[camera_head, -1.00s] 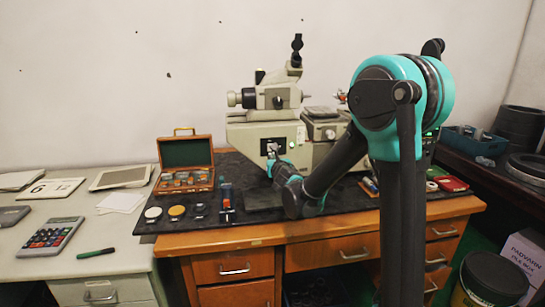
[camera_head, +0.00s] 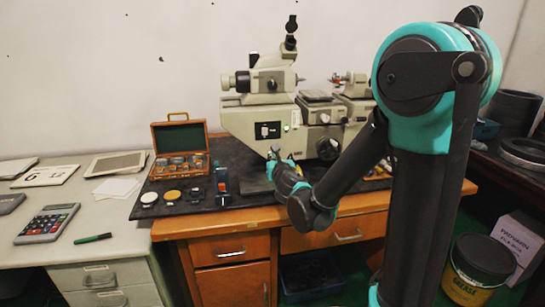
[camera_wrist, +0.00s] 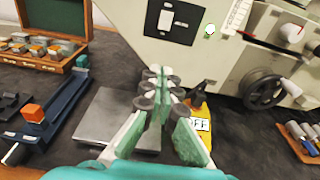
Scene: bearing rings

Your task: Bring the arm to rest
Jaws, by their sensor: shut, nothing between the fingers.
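My arm (camera_head: 350,165) reaches from the right side of the head view down and left over the dark mat on the wooden desk. My gripper (camera_head: 273,163) is in front of the pale microscope-like instrument, partly hidden by my own wrist. In the wrist view my gripper (camera_wrist: 160,80) has its fingers together and nothing between them. It is above the mat, by a flat grey plate (camera_wrist: 108,118) and a yellow object (camera_wrist: 200,112); I cannot tell the exact gap to either.
The instrument (camera_head: 260,120) stands close behind my gripper. An open wooden case (camera_head: 181,145) and a blue device with an orange block (camera_wrist: 33,112) are to the left. A handwheel (camera_wrist: 263,90) is to the right. Discs (camera_head: 172,195) lie at the mat's front.

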